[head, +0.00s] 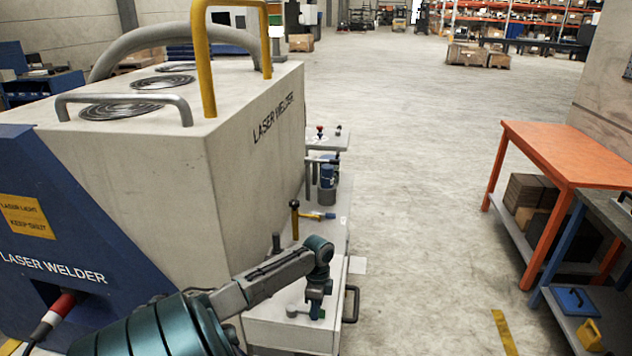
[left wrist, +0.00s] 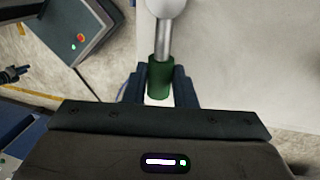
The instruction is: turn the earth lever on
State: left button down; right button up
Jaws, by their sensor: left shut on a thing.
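In the left wrist view, a lever with a green sleeve (left wrist: 160,70), a bare metal rod and a pale rounded hub lies between my left gripper's blue fingers (left wrist: 164,86). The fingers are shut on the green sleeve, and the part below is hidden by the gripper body. It appears to be the earth lever, but I can read no label. In the head view my left gripper (head: 316,303) points down at the near end of a low pale bench (head: 275,333) beside the laser welder. My right gripper is not in view.
The large laser welder (head: 250,160) stands left of the bench. A grey box with a red light (left wrist: 78,45) shows in the left wrist view. The floor right is open, up to an orange table (head: 565,155).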

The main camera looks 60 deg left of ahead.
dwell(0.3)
pick_arm(q)
jog(key=c, duration=1.2)
grip_release()
jog(key=shift+c, duration=0.2)
jog(key=shift+o, duration=0.3)
jog(key=shift+w+a+r, duration=0.1)
jog(key=shift+r, duration=0.25)
notch_tip(320, 180, up, 10)
jog(key=w+a+b, duration=0.1)
jog(key=b, duration=0.1)
jog(key=shift+b, duration=0.4)
